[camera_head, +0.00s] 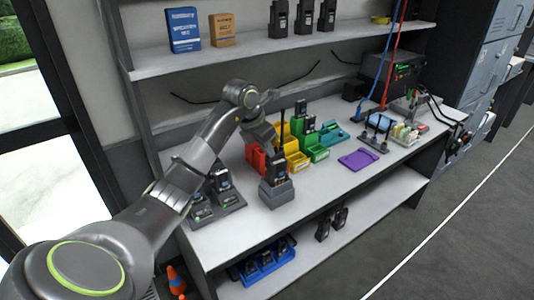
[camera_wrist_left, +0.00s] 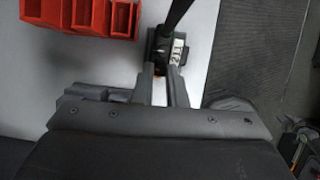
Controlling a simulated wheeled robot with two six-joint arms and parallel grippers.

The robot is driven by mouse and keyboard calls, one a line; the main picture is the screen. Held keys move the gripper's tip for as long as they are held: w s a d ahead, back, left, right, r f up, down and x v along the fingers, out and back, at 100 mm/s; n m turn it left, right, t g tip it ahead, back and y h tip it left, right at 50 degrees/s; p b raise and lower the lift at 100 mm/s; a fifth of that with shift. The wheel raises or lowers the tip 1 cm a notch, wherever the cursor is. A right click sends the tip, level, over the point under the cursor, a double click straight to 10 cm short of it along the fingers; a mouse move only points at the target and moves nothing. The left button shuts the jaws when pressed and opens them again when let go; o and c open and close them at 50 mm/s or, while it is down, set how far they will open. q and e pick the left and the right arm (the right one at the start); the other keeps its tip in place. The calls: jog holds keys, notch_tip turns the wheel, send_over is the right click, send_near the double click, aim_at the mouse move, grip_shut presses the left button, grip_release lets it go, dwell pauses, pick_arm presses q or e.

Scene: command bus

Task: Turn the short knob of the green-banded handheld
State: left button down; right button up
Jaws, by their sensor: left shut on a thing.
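A dark handheld (camera_head: 275,171) with a tall antenna stands upright in a grey block-shaped stand (camera_head: 277,194) near the front of the bench. In the left wrist view the top of the handheld (camera_wrist_left: 162,48) shows from above, with its antenna and a white label. I cannot make out a green band on it. My left gripper (camera_head: 272,146) is over the top of this handheld. Its two fingers (camera_wrist_left: 161,72) are close together and shut on a small part at the top, which looks like a knob but is mostly hidden. My right gripper is in neither view.
Red bins (camera_wrist_left: 80,14) are beside the handheld, with yellow bins (camera_head: 297,158) and green bins behind. A charger with handhelds (camera_head: 218,197) stands to the left. A purple tray (camera_head: 358,159) lies to the right. The shelf (camera_head: 270,50) runs above the bench.

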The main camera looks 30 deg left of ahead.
pick_arm(q)
jog(key=shift+w+a+m+h+b, duration=0.15)
jog(key=shift+m+h+b, duration=0.45)
jog(key=shift+m+b, duration=0.75)
jog(key=shift+m+g, duration=0.4)
jog(key=shift+m, duration=0.05)
jog(key=c, duration=1.5)
grip_release()
jog(key=shift+o, duration=0.2)
jog(key=shift+a+r, duration=0.15)
jog(key=shift+r, duration=0.35)
jog(key=p+v, duration=0.5)
jog(key=v, duration=1.1)
jog(key=shift+s+r+p, duration=0.2)
jog(key=shift+s+p, duration=0.1)
jog(key=shift+s, duration=0.1)
